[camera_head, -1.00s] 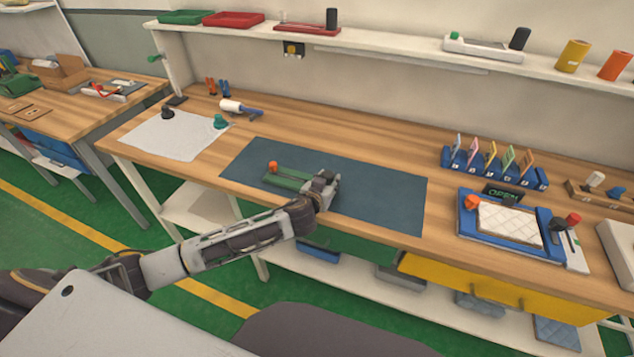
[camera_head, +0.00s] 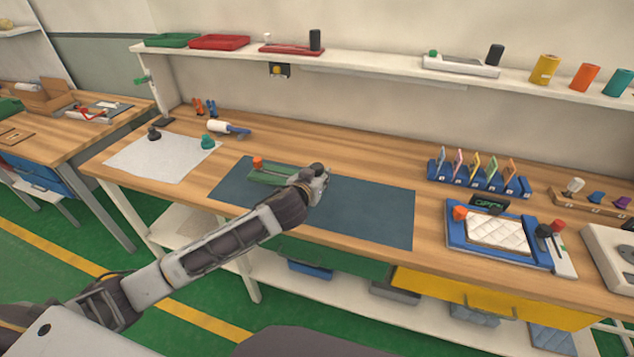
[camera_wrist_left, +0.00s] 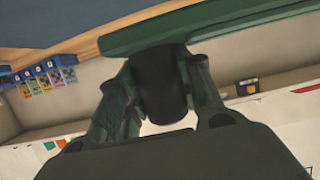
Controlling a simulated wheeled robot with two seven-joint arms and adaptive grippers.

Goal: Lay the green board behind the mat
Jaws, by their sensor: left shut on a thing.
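The green board (camera_head: 270,176) is a narrow strip over the back left part of the dark blue-grey mat (camera_head: 370,212). An orange knob (camera_head: 257,162) shows at its left end. My left gripper (camera_head: 312,183) is shut on the board at its right end. Whether the board touches the mat or hangs just above it I cannot tell. In the left wrist view the board (camera_wrist_left: 215,25) crosses the top, and a dark rounded piece (camera_wrist_left: 160,85) sits between the fingers. The fingers hide the board's right end in the head view. My right gripper is not in view.
Bare wooden bench (camera_head: 350,150) lies behind the mat. A white roller with a blue handle (camera_head: 228,128) and a white sheet (camera_head: 160,157) are to the left. A blue card rack (camera_head: 478,182) and a blue tray with a white quilted pad (camera_head: 455,232) are to the right.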

